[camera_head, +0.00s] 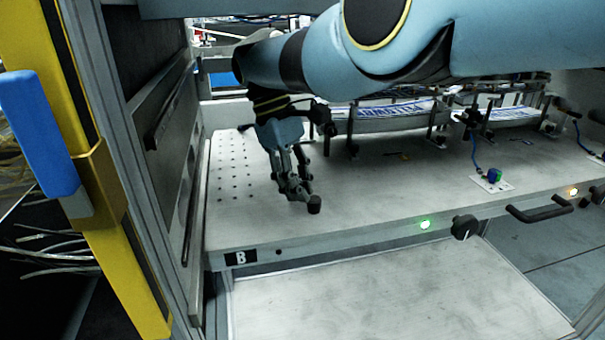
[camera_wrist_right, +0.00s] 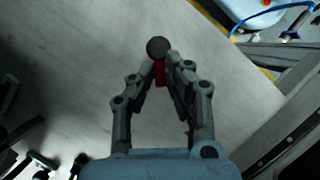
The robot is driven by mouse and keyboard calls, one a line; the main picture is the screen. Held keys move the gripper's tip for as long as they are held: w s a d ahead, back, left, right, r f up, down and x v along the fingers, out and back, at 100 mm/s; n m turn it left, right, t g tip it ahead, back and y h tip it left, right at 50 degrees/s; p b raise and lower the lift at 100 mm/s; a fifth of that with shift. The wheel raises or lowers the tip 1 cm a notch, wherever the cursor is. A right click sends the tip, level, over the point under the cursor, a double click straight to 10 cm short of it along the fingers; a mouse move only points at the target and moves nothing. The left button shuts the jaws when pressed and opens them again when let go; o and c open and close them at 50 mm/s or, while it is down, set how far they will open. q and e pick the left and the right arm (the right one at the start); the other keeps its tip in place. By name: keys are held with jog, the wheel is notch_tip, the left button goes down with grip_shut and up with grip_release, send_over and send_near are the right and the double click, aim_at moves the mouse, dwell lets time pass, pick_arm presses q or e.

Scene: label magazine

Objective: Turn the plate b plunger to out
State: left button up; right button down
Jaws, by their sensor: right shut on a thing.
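The plunger has a dark round knob (camera_wrist_right: 158,47) and a red stem (camera_wrist_right: 159,72) in the right wrist view. Its knob also shows in the head view as a small dark cap (camera_head: 314,205) near the front left of the plate. My right gripper (camera_head: 303,192) reaches down over the plate there. In the right wrist view my right gripper (camera_wrist_right: 167,70) is shut on the plunger, with its fingertips just below the knob. The stem's lower part is hidden by the fingers. Plate b (camera_head: 350,228) carries a "B" label (camera_head: 241,258) on its front edge. My left gripper is not in view.
A black knob (camera_head: 465,227), a green lamp (camera_head: 425,225) and a dark handle (camera_head: 539,210) sit along the front edge. Label racks (camera_head: 390,117) stand behind. A frame post (camera_head: 170,215) bounds the left. The plate's middle is mostly clear.

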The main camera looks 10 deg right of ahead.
jog(key=shift+s+a+f+n+t+h+p, duration=0.1)
jog(key=shift+s+n+t+h+p, duration=0.1)
jog(key=shift+n+p, duration=0.45)
jog(key=shift+s+a+n+t+h+p, duration=0.1)
jog(key=shift+s+n+h+p, duration=0.1)
jog(key=shift+n+p, duration=0.4)
jog(key=shift+w, duration=0.1)
jog(key=c, duration=1.4)
grip_release()
jog(key=shift+w, duration=0.1)
jog(key=shift+o, duration=0.2)
